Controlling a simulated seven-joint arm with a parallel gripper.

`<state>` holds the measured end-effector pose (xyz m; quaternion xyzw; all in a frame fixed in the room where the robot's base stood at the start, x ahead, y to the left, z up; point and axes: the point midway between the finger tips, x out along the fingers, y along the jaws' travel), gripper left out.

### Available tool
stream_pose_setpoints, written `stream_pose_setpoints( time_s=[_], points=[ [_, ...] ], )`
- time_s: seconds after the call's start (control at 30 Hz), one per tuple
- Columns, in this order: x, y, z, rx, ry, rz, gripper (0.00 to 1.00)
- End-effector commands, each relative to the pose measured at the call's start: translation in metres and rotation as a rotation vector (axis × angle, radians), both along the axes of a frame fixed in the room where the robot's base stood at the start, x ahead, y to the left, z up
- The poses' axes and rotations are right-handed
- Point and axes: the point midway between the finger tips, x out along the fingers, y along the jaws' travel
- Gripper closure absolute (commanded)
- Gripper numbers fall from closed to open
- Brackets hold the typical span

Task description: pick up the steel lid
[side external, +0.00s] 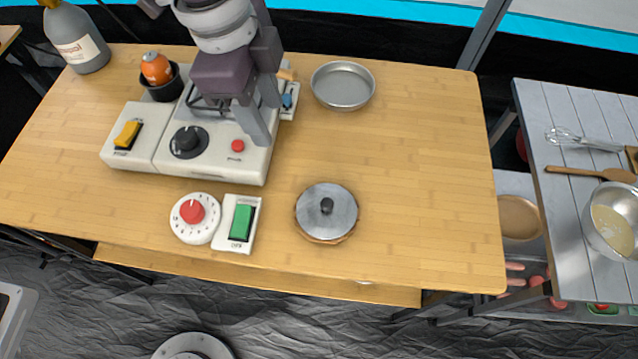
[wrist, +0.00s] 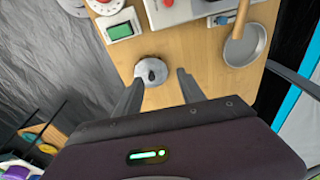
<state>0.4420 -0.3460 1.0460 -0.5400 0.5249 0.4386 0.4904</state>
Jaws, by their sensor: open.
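The steel lid (side external: 326,211) is a round grey disc with a black knob, lying near the front middle of the wooden table. A brownish round rim shows under its front edge; I cannot tell what it belongs to. In the wrist view the lid (wrist: 147,68) shows beyond and between my fingertips. My gripper (side external: 262,124) is open and empty. In the side view it hangs above the white stove unit, up and left of the lid, apart from it. The wrist view shows the two spread fingers of my gripper (wrist: 160,76).
The white stove unit (side external: 215,161) has a black knob. A red-knobbed dial (side external: 195,217) and a green switch (side external: 241,222) sit left of the lid. A steel pan (side external: 343,86) lies behind it. The table's right side is clear. A bottle (side external: 77,38) stands back left.

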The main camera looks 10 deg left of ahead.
Motion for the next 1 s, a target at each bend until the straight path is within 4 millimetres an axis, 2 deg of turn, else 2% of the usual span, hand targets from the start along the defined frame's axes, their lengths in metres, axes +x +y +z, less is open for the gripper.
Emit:
stream_pose_setpoints(
  time_s=[0.03,0.1,0.23,0.7,0.93,1.0],
  points=[
    [-0.007,-0.027,-0.031,0.013,0.026,-0.105,0.53],
    [-0.018,-0.055,-0.064,0.021,0.045,-0.227,0.53],
    [-0.03,-0.08,-0.099,0.028,0.064,-0.347,0.53],
    [-0.031,-0.088,-0.171,0.029,0.066,-0.363,0.53],
    [-0.031,-0.088,-0.174,0.028,0.065,-0.361,0.53],
    [-0.031,-0.088,-0.174,0.028,0.065,-0.361,0.65]
  ],
)
